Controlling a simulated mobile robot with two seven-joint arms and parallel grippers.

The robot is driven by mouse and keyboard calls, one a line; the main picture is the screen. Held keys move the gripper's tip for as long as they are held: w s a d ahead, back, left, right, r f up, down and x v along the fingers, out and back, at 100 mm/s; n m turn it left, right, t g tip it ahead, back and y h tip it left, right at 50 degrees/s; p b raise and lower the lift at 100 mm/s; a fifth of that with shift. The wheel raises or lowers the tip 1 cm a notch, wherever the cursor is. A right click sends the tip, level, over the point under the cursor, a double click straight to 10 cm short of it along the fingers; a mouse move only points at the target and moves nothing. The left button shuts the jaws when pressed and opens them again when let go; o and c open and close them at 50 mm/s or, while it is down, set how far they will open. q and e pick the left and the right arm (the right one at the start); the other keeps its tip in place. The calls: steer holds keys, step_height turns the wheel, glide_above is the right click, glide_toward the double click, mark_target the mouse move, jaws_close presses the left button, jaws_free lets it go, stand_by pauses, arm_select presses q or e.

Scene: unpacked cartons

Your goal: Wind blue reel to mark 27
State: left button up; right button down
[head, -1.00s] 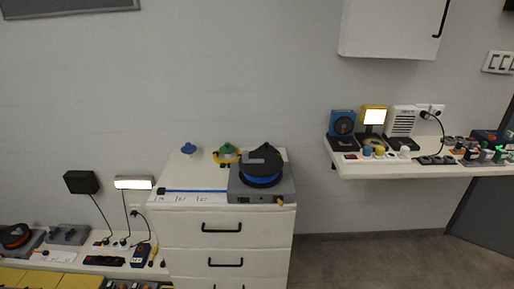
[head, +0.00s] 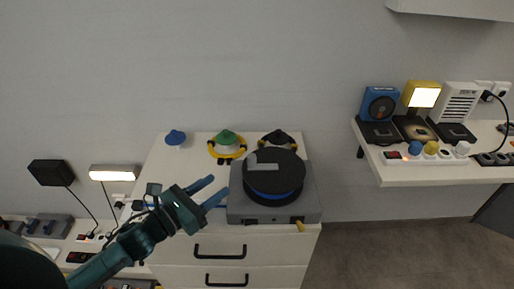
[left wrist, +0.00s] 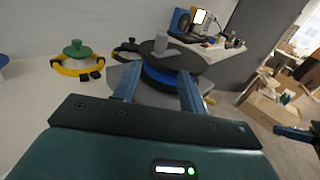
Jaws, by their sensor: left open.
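The blue reel (head: 273,190) is a black-topped drum with a blue band, on a grey base (head: 247,215) on the white drawer cabinet. A grey block (head: 264,164) sits on its top; the reel also shows in the left wrist view (left wrist: 160,78). My left gripper (head: 221,185) is open and empty, just left of the reel, its fingers pointing at it. In the left wrist view, both fingers reach toward the base with the reel beyond. The numbered marks left of the base are hidden by my left arm. A dark part at the wrist view's right edge may be my right gripper (left wrist: 292,132); its jaws are unclear.
A wall shelf (head: 440,173) with devices is at right. A lower bench with lamps and cables is at left.

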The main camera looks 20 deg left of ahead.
mark_target(248, 163)
arm_select(q)
steer(key=p+x, duration=0.1)
steer(key=x, duration=1.2)
steer(key=shift+p, duration=0.3)
jaws_close()
